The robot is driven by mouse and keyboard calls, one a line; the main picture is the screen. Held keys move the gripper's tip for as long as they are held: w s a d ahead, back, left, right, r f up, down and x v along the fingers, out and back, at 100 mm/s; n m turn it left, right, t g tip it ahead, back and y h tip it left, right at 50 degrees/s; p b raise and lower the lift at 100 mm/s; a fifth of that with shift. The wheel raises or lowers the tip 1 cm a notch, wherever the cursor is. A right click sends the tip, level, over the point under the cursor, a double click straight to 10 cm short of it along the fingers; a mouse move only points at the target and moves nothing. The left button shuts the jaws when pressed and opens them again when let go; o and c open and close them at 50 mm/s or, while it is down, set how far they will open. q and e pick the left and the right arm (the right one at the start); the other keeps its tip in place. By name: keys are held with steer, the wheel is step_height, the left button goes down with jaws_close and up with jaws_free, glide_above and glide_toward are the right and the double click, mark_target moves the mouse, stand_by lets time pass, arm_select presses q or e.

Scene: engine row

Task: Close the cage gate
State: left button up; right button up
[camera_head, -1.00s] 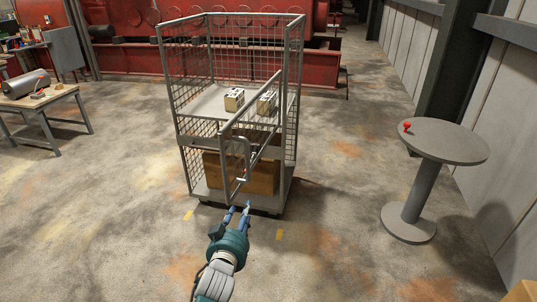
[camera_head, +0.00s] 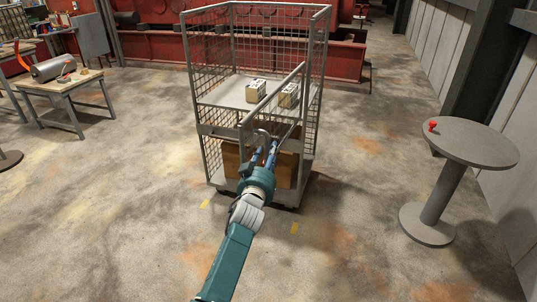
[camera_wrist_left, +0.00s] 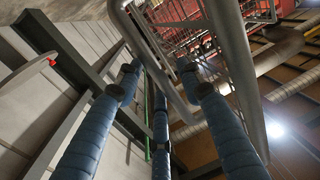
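The grey wire cage (camera_head: 200,80) stands in the middle of the head view. Its low gate (camera_head: 277,92) is ajar, angled out from the cage's right side toward me. A curved grey handle (camera_head: 262,133) shows near the gate's free end. My left gripper (camera_head: 264,152) has its blue fingers up at the gate by this handle. In the left wrist view the fingers (camera_wrist_left: 158,82) are spread apart, with grey tubes (camera_wrist_left: 150,55) of the gate close in front of and between them. Whether they touch is not clear. My right gripper is not in view.
A round grey table (camera_head: 470,145) with a red knob (camera_head: 432,126) stands at right, a workbench (camera_head: 62,85) at left. The floor around the cage is open.

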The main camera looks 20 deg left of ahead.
arm_select(q)
steer(key=shift+w, duration=0.2)
jaws_close()
steer(key=shift+a, duration=0.1)
